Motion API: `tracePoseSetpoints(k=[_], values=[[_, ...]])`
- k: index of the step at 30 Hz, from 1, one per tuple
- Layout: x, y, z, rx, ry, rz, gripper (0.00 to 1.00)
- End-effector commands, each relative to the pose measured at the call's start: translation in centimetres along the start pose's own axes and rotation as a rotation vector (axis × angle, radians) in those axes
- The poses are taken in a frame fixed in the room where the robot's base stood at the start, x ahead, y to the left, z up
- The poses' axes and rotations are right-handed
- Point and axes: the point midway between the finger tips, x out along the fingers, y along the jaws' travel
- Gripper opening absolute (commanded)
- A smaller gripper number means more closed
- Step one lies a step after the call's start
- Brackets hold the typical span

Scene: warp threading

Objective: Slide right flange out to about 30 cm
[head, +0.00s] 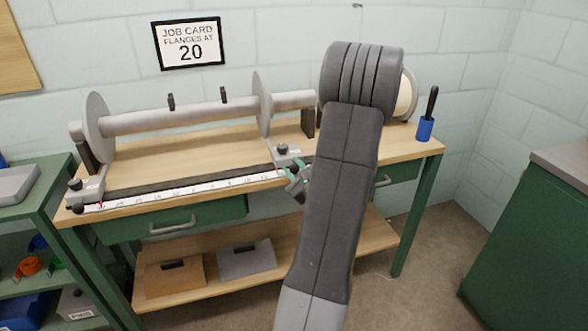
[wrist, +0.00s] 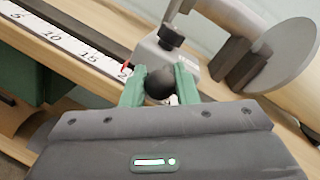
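The right flange (head: 263,103) is a grey disc on the horizontal beam tube (head: 170,117); it also shows in the wrist view (wrist: 285,55). Its carriage (head: 287,157) sits on the rail, with a black clamp knob (wrist: 171,37) on top and a black ball knob (wrist: 160,86) at the front. A red pointer (wrist: 126,66) stands close to the scale's partly hidden number after 15. My gripper (head: 298,180) is at the carriage front. In the wrist view its green fingers (wrist: 160,80) flank the ball knob and appear to touch both sides.
The left flange (head: 97,127) and its carriage (head: 85,186) stand at the rail's left end. A white scale strip (head: 190,191) runs along the bench front. A job card (head: 189,43) reads flanges at 20. A blue holder (head: 425,129) stands at the bench's right.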

Motion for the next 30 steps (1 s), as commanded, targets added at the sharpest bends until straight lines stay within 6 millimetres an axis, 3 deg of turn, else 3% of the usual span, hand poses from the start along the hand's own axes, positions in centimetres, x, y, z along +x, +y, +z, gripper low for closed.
tracePoseSetpoints(k=[8, 16, 21, 30], values=[[-0.1, -0.6, -0.5, -0.002, 0.000, -0.002, 0.00], [-1.5, -6.1, -4.2, -0.005, 0.001, -0.007, 0.00], [-2.0, -8.5, -5.7, -0.001, 0.000, -0.002, 0.00], [-2.2, -9.0, -5.9, 0.000, 0.000, 0.001, 0.00]])
